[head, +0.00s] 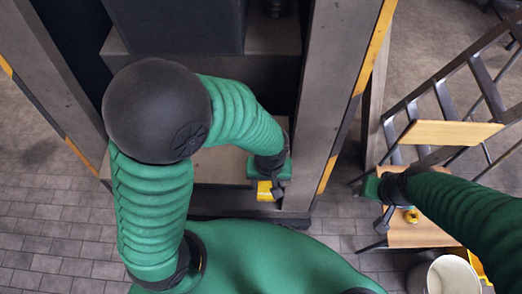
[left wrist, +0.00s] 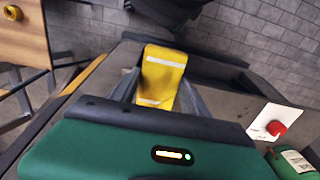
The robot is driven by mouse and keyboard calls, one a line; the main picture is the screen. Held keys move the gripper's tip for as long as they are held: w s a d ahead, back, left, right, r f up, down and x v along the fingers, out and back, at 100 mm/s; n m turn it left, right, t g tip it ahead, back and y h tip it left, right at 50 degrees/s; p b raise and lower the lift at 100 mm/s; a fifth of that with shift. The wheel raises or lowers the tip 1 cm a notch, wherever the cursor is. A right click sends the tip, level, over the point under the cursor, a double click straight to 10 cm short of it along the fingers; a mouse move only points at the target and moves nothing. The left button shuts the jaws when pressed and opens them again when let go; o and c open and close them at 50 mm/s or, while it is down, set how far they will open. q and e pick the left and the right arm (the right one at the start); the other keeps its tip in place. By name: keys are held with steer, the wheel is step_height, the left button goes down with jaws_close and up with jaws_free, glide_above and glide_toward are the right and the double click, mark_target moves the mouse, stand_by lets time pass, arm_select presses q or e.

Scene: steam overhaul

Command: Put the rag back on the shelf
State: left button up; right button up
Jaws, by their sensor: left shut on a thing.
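The rag is yellow with pale stripes and shows in the head view (head: 264,191) and in the left wrist view (left wrist: 163,72). My left gripper (head: 276,188) is shut on it, with a finger on each side in the left wrist view. The gripper holds the rag at the front of the shelf (head: 222,168), near its right post. I cannot tell whether the rag touches the board. My left arm hides part of the shelf. My right gripper (head: 383,214) is above a wooden chair at the right; its jaw opening is unclear.
The shelf's grey right post (head: 331,85) stands close beside my left gripper. A wooden chair (head: 415,236) holds a small yellow roll (head: 411,215). A white bucket (head: 452,276) stands at the lower right. A red knob (left wrist: 276,128) and a green bottle (left wrist: 296,162) show in the left wrist view.

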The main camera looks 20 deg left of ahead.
arm_select(q)
steer(key=w, duration=0.2)
steer(key=w+a, duration=0.1)
steer(key=w, duration=0.1)
steer(key=w+a, duration=0.1)
steer(key=w, duration=0.2)
steer(key=shift+f+p, duration=0.3)
steer(key=shift+p, duration=0.05)
steer(key=w+a, duration=0.2)
steer(key=w, duration=0.1)
steer(key=w+a, duration=0.1)
steer(key=shift+w+f, duration=0.2)
steer(key=shift+f, duration=0.1)
steer(key=shift+w+a+f, duration=0.15)
steer(key=shift+a+f, duration=0.05)
steer(key=shift+f, duration=0.05)
step_height(320, 180, down, 3)
steer(key=shift+d+r, duration=0.15)
steer(key=shift+d+f, duration=0.2)
steer(key=shift+d, duration=0.2)
steer(key=shift+f, duration=0.1)
steer(key=o, duration=1)
steer(key=shift+a, duration=0.1)
steer(key=shift+o, duration=1.2)
steer(key=shift+a, duration=0.15)
steer(key=shift+o, duration=0.4)
steer(key=shift+a, duration=0.1)
arm_select(e)
steer(key=shift+w+d+r, duration=0.1)
steer(key=shift+r, duration=0.5)
